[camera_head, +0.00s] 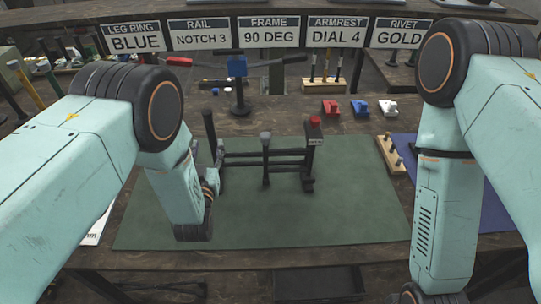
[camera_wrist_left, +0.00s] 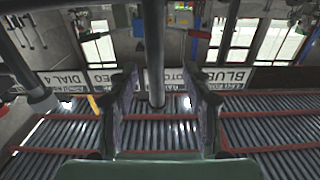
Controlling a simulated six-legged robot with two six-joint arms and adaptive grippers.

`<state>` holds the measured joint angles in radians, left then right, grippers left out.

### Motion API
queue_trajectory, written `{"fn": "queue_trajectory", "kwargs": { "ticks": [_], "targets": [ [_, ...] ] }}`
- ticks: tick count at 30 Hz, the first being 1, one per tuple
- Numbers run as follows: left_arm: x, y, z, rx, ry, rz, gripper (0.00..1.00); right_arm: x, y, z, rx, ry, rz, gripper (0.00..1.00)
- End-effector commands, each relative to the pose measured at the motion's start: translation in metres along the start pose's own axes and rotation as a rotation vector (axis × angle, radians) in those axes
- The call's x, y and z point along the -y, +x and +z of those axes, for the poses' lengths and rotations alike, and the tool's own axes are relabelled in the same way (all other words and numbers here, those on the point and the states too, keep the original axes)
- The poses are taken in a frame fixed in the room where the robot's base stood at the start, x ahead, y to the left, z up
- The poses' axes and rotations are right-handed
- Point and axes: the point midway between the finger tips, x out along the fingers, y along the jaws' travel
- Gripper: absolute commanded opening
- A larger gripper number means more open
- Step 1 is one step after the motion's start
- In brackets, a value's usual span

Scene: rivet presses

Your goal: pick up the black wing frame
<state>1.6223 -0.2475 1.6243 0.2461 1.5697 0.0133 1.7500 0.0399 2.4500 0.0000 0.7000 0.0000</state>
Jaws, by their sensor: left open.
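The black wing frame (camera_head: 285,155) stands on the green mat (camera_head: 330,215) in the middle of the head view. It has dark crossbars, uprights, a grey knob and a red-topped block at its right end. My left gripper (camera_head: 217,160) is at the frame's left end, partly hidden by my arm. In the left wrist view, its two fingers (camera_wrist_left: 163,95) are apart, with a dark bar (camera_wrist_left: 155,50) between them and gaps on both sides. Whether the fingers touch the frame cannot be told. My right gripper is out of view; only the arm shows.
Red (camera_head: 331,108), blue (camera_head: 360,107) and white (camera_head: 388,107) parts sit behind the mat. A wooden block with pegs (camera_head: 390,154) and a blue mat (camera_head: 480,190) lie right. A blue-headed stand (camera_head: 237,68) is behind. Signs (camera_head: 268,33) line the back. The mat's front is clear.

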Motion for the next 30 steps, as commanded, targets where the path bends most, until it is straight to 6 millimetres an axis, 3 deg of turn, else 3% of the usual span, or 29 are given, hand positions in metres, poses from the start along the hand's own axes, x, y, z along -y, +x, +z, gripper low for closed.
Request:
{"fn": "queue_trajectory", "kwargs": {
  "ticks": [9, 20, 30],
  "targets": [
    [-0.007, 0.041, -0.009, -0.002, -0.001, -0.001, 0.49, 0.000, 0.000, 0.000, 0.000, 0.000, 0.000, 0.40],
    [-0.007, 0.048, -0.009, -0.001, 0.000, 0.001, 0.49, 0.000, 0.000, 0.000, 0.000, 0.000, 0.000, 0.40],
    [-0.007, 0.048, -0.009, -0.001, 0.000, 0.000, 0.20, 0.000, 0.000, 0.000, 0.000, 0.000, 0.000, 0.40]
  ]
}}
